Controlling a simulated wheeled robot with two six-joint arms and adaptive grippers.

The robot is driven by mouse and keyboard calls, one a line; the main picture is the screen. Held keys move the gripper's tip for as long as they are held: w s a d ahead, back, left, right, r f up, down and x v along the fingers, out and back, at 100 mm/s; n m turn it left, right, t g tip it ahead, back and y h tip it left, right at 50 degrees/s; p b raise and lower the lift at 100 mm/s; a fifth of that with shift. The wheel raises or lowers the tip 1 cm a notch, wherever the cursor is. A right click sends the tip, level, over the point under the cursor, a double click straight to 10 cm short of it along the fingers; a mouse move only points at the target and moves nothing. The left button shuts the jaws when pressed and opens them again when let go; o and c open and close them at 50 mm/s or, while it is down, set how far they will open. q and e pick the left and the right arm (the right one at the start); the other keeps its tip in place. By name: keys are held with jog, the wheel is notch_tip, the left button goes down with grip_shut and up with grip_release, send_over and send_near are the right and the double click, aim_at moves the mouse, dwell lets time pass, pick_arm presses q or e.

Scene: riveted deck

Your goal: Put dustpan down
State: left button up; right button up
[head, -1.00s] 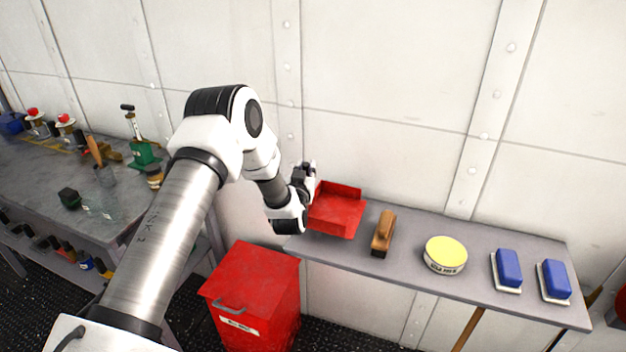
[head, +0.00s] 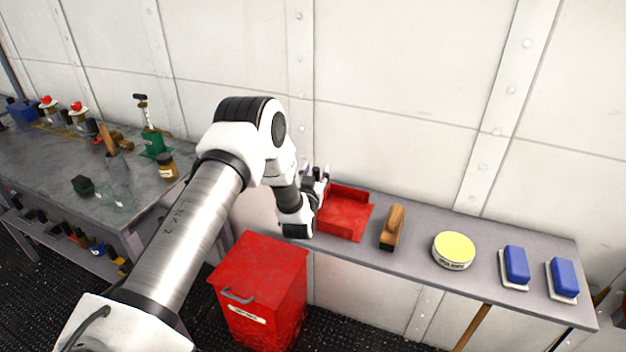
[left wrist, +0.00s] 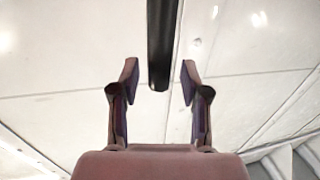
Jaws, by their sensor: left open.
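The red dustpan (head: 347,214) rests on the left end of the grey shelf (head: 420,258) in the head view, its open tray facing up. My left gripper (head: 320,176) is at the dustpan's left rear side, partly hidden by its own wrist. In the left wrist view my left gripper (left wrist: 158,82) has its two fingers spread apart. A dark bar (left wrist: 160,40) comes down from the top and ends between the fingertips, clear of both; I cannot tell for sure that it is the dustpan's handle. My right gripper is not in view.
Right of the dustpan on the shelf are a wooden brush (head: 391,228), a yellow-lidded tin (head: 454,250) and two blue blocks (head: 516,264). A red bin (head: 262,285) stands below the shelf's left end. A cluttered workbench (head: 60,165) is at left. The wall is close behind.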

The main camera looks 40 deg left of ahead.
pick_arm(q)
jog(key=b+v, duration=0.2)
jog(key=v, duration=1)
jog(key=s+d+f+m+g+h, duration=0.2)
jog(key=s+d+f+g+h, duration=0.15)
jog(key=s+d+f, duration=0.5)
jog(key=s+d+f+m+g+h, duration=0.1)
jog(key=s+d+f+g+h, duration=0.35)
jog(key=f, duration=0.65)
jog(key=s+d+f+g, duration=0.1)
jog(key=s+g, duration=0.2)
jog(key=s, duration=0.3)
jog(key=s+d+f+m+g, duration=0.1)
jog(key=s+f+g, duration=0.1)
jog(key=s, duration=0.5)
jog(key=s+d+f+g, duration=0.1)
jog(key=s+d+g, duration=0.1)
jog(key=s, duration=0.5)
jog(key=shift+f+m+g, duration=0.3)
jog(key=shift+f+g, duration=0.05)
jog(key=shift+g, duration=0.45)
jog(key=shift+s, duration=0.1)
